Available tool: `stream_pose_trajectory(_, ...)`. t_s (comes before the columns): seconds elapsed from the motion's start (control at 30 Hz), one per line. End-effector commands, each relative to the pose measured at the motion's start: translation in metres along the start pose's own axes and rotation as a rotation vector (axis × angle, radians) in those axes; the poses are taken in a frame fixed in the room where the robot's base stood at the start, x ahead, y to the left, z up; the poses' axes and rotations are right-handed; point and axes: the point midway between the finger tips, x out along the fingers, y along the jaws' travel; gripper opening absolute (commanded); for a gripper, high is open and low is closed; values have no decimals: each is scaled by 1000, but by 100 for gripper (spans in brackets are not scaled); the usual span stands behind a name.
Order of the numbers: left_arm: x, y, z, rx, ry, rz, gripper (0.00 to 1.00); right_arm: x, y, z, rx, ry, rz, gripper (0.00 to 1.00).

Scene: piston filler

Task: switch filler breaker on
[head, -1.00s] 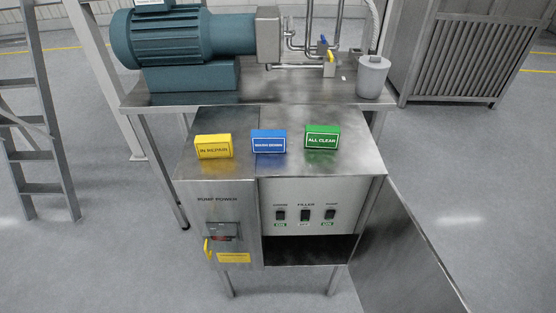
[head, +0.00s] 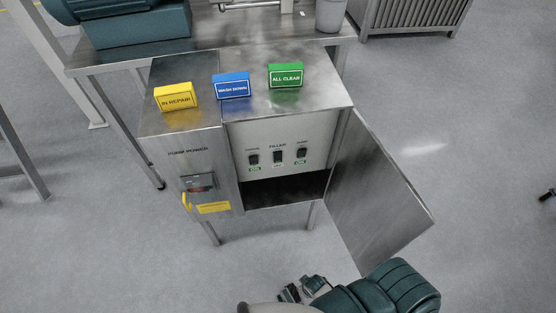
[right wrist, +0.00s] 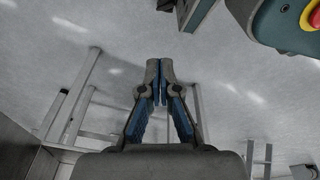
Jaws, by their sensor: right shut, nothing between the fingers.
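The filler breaker (head: 278,157) is the middle one of three dark switches on the light panel of the steel cabinet (head: 290,108). The label under it is white and appears to read OFF. The left breaker (head: 253,160) and right breaker (head: 302,153) have green ON labels. My right gripper (head: 291,292) is low in the head view, in front of and below the cabinet, apart from the switches. In the right wrist view its fingers (right wrist: 159,85) are together with nothing between them. My left gripper is not in view.
An open cabinet door (head: 375,195) stands out on the right. A pump power box with a handle (head: 197,183) is on the left. Yellow (head: 176,97), blue (head: 231,86) and green (head: 285,76) signs stand on top. A dark recess (head: 285,190) lies below the switches.

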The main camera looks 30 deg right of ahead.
Motion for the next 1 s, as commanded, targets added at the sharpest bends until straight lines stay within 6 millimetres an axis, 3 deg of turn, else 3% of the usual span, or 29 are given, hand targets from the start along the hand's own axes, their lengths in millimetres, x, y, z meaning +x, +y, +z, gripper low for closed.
stream_pose_trajectory(0.13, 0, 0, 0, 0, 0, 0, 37, -20, 28, -52, -152, 122, 130, 0)
stream_pose_trajectory(0.23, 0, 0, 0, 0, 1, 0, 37, -55, 54, -112, -327, 257, 297, 0)
stream_pose_trajectory(0.4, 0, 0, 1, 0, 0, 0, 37, -146, 87, -211, -627, 473, 645, 0)
stream_pose_trajectory(0.5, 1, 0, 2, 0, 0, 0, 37, -202, 95, -253, -762, 561, 840, 0)
stream_pose_trajectory(0.6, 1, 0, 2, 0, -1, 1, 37, -249, 97, -280, -859, 616, 999, 0)
stream_pose_trajectory(0.7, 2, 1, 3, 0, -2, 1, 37, -280, 96, -294, -921, 645, 1107, 0)
stream_pose_trajectory(0.8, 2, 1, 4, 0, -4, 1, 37, -296, 95, -301, -950, 657, 1164, 0)
stream_pose_trajectory(1.0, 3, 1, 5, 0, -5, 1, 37, -300, 96, -302, -959, 658, 1180, 0)
